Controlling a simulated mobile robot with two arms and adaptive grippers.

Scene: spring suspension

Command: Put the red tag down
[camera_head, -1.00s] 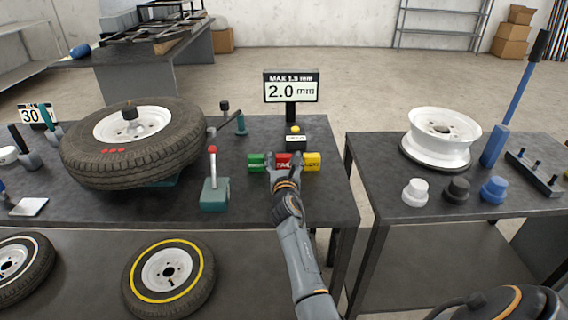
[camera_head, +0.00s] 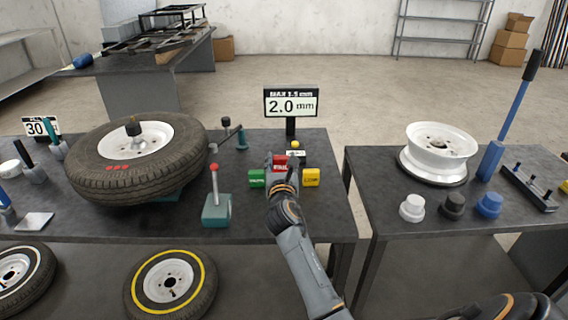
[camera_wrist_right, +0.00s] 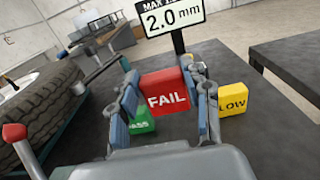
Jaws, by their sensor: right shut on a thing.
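The red tag (camera_wrist_right: 166,94), lettered FAIL, is held between the fingers of my right gripper (camera_wrist_right: 165,101) in the right wrist view. In the head view the red tag (camera_head: 280,161) shows just beyond my right gripper (camera_head: 280,166), raised above the left table. The green tag (camera_head: 257,178), lettered PASS in the wrist view, stands to its left. The yellow tag (camera_head: 311,177) stands to its right. Both rest on the table, apart from the red one. My left gripper is not in view.
A display reading 2.0 mm (camera_head: 291,102) stands behind the tags. A small gauge with a yellow ball (camera_head: 295,145) is in front of it. A red-knobbed lever (camera_head: 214,190) and a tyre (camera_head: 135,160) are at the left. A gap separates the right table (camera_head: 440,207).

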